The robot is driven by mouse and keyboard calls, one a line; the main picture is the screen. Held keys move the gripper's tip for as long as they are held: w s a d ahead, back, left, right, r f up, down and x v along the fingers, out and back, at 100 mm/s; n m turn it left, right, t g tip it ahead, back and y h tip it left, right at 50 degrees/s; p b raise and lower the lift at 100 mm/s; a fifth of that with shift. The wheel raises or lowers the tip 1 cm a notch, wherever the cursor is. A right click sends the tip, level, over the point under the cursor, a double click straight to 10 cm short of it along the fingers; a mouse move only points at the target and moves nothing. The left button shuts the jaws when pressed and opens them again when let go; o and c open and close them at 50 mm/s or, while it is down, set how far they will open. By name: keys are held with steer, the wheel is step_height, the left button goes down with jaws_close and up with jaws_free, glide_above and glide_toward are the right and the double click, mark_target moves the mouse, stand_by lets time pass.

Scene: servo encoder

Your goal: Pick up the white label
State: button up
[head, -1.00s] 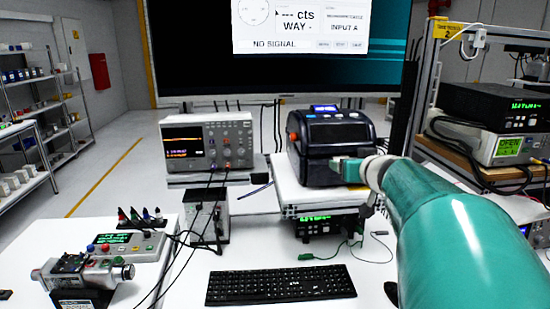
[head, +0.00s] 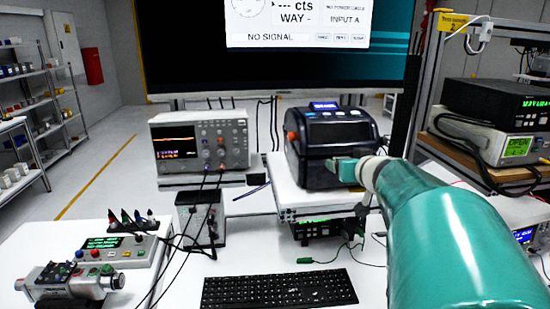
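I cannot make out a white label in the head view. A dark label printer (head: 333,140) with a small blue display stands on a white raised shelf (head: 291,200) right of the middle. My teal arm comes in from the lower right. My gripper (head: 343,170) is at the printer's front, at its lower right side. Its fingers are small and seen from behind, so I cannot tell whether they are open or hold anything. The printer's front slot is partly hidden by my gripper.
An oscilloscope (head: 202,148) stands left of the printer, with cables hanging down. A black keyboard (head: 279,289) lies at the front of the white bench. A control box (head: 117,250) and a motor-like device (head: 70,281) are at left. Stacked instruments (head: 490,122) stand at right.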

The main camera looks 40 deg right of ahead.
steer(key=shift+s+r, duration=0.1)
steer(key=shift+s, duration=0.05)
steer(key=shift+c, duration=0.6)
steer(key=c, duration=0.9)
steer(key=shift+r, duration=0.1)
step_height(320, 180, up, 28)
steer(key=shift+f, duration=0.1)
